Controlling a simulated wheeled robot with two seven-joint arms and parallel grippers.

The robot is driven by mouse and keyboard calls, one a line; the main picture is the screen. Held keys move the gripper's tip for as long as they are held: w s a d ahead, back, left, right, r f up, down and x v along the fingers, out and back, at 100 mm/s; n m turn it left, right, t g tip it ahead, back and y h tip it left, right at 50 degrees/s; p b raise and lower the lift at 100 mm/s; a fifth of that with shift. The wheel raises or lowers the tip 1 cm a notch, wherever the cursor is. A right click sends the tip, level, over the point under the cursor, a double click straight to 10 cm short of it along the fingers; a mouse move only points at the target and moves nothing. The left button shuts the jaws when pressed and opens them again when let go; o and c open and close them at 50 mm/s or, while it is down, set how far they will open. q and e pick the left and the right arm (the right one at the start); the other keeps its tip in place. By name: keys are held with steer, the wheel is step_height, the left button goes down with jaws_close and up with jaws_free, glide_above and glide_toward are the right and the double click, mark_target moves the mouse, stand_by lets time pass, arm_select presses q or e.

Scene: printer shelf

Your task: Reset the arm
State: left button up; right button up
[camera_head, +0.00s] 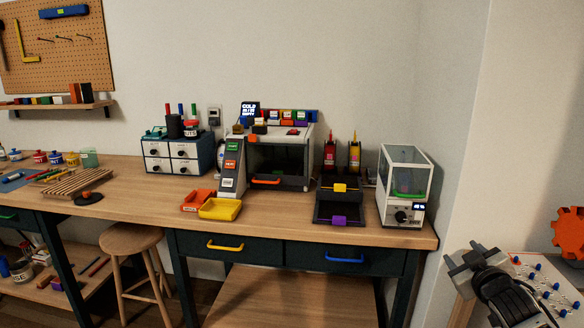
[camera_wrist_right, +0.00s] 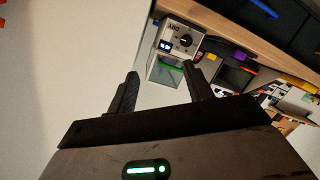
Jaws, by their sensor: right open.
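My right gripper (camera_head: 466,258) is at the lower right of the head view, to the right of the workbench and in front of the bare wall. It is raised clear of the bench. In the right wrist view its two dark fingers (camera_wrist_right: 162,92) stand apart with nothing between them. My left gripper does not show in either view.
The wooden workbench (camera_head: 290,212) has its right edge left of my gripper. A white machine with a clear case (camera_head: 404,180) stands near that edge. The printer (camera_head: 280,160) is mid-bench. A board with blue-tipped pegs (camera_head: 540,285) and an orange gear (camera_head: 568,233) are at far right.

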steer(key=s+a+f+g+y, duration=0.3)
steer(key=s+a+f+y, duration=0.1)
steer(key=s+a+f, duration=1.1)
steer(key=s+a+f+m+g+y, duration=0.1)
steer(key=s+a+f, duration=0.1)
steer(key=s+a, duration=0.3)
steer(key=s+a+f+m+g, duration=0.1)
steer(key=s+a+f, duration=0.2)
steer(key=s+a, duration=0.3)
steer(key=s, duration=0.5)
steer(key=shift+s+a+y, duration=0.2)
steer(key=shift+s+y, duration=0.05)
steer(key=shift+y, duration=0.15)
stand_by(4.5)
